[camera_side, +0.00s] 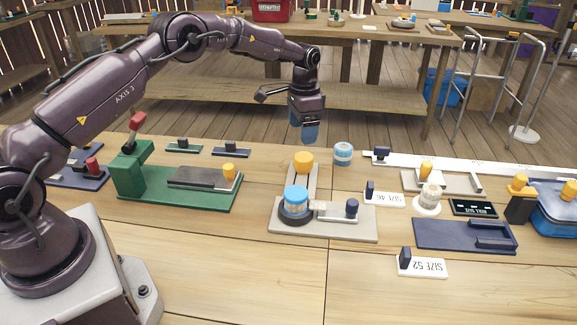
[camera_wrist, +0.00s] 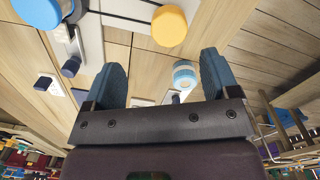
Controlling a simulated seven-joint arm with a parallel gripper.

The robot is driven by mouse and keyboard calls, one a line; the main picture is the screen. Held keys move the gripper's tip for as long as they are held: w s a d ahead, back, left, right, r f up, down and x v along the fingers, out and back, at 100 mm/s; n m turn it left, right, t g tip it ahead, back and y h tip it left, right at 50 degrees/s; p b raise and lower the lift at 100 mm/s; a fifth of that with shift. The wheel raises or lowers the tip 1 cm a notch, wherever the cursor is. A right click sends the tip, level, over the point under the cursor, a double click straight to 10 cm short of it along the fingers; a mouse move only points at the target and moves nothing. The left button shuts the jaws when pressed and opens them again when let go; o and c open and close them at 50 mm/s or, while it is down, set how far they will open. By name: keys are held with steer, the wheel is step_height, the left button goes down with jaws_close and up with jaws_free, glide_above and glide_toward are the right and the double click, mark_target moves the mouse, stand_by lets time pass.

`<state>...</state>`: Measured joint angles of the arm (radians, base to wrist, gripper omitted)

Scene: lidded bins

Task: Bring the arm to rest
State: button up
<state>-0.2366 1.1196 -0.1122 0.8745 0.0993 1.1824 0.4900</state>
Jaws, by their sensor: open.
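My gripper (camera_side: 309,138) hangs in the air above the far part of the wooden table, fingers pointing down. In the wrist view its two blue fingers (camera_wrist: 160,76) are spread apart with nothing between them. It touches nothing that I can see. Below and in front of it stands a grey fixture (camera_side: 350,228) with a yellow knob (camera_side: 303,162). A jar with a blue lid (camera_side: 296,195) sits in the fixture's dark round holder. The yellow knob also shows in the wrist view (camera_wrist: 169,25), and part of the blue lid shows at its upper left (camera_wrist: 38,10).
A white and blue jar (camera_side: 343,153) stands right of my gripper. A green clamp station (camera_side: 180,196) is at left. Labelled plates, a dark blue tray (camera_side: 464,236) and a blue bin (camera_side: 555,213) are at right. The near table is clear.

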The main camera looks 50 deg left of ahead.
steer(key=s+d+r+n+t, duration=0.1)
steer(key=s+d+r+t, duration=0.1)
steer(key=s+r, duration=0.5)
steer(key=s+d+r+n+t, duration=0.1)
steer(key=s+d+r, duration=0.4)
steer(key=s, duration=1.1)
steer(key=s+d+r+n+t, duration=0.2)
steer(key=s+d+r+t, duration=0.1)
steer(key=s+r, duration=0.7)
steer(key=s, duration=0.2)
steer(key=shift+s+d+r, duration=0.15)
steer(key=shift+s+d, duration=0.05)
steer(key=shift+s, duration=0.1)
